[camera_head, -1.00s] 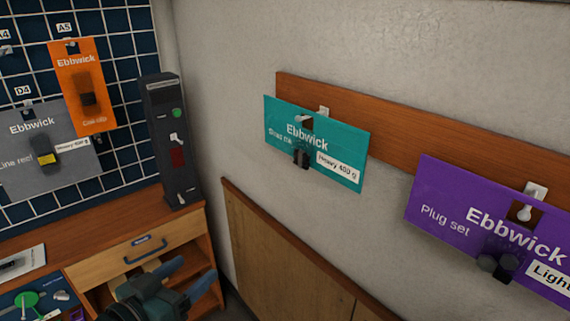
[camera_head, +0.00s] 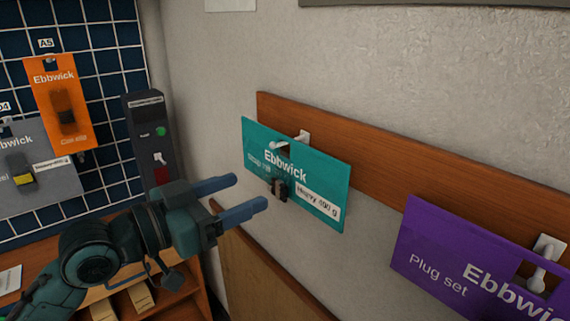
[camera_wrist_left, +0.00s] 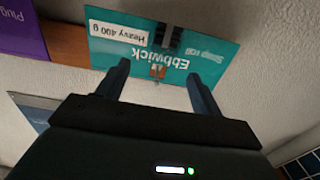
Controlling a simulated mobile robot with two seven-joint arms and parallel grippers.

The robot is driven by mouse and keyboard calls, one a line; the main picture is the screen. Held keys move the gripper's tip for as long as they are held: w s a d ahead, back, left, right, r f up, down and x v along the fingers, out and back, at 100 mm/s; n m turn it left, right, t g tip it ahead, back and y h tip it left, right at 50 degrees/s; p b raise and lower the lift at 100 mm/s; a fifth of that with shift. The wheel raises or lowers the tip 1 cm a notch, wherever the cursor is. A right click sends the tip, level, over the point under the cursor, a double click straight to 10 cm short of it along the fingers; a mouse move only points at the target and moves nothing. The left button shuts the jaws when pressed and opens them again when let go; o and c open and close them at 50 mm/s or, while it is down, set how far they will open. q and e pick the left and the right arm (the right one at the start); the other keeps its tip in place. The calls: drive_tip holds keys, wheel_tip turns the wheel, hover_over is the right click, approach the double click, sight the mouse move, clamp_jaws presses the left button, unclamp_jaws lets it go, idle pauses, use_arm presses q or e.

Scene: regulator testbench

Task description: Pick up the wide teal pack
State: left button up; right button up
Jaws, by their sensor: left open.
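The wide teal pack (camera_head: 318,180) hangs on a white hook on a wooden rail in the head view. It carries the name Ebbwick, a white label reading Heavy 400 g and a small dark item on its front. My left gripper (camera_head: 252,194) is open and empty, to the left of the pack, its two blue fingers pointing towards it. In the left wrist view the pack (camera_wrist_left: 205,57) appears upside down beyond the open fingers (camera_wrist_left: 158,76). I see no contact in either view. My right gripper is not in view.
The wooden rail (camera_head: 376,163) runs along the pale wall. A purple pack (camera_head: 440,245) hangs to the right of the teal one. An orange pack (camera_head: 58,100) and a grey pack (camera_head: 42,180) hang on the blue grid at left. A dark upright box (camera_head: 147,120) stands near the corner.

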sight(273, 175)
use_arm(q)
drive_tip(key=shift+w+p+x, duration=0.2)
drive_tip(key=shift+p+x, duration=0.65)
drive_tip(key=shift+x, duration=2.1)
drive_tip(key=shift+a, duration=0.2)
drive_tip(key=shift+c, duration=0.5)
drive_tip(key=c, duration=1.2)
drive_tip(key=shift+r, duration=0.15)
drive_tip(key=shift+c, duration=0.2)
drive_tip(key=shift+r, duration=0.1)
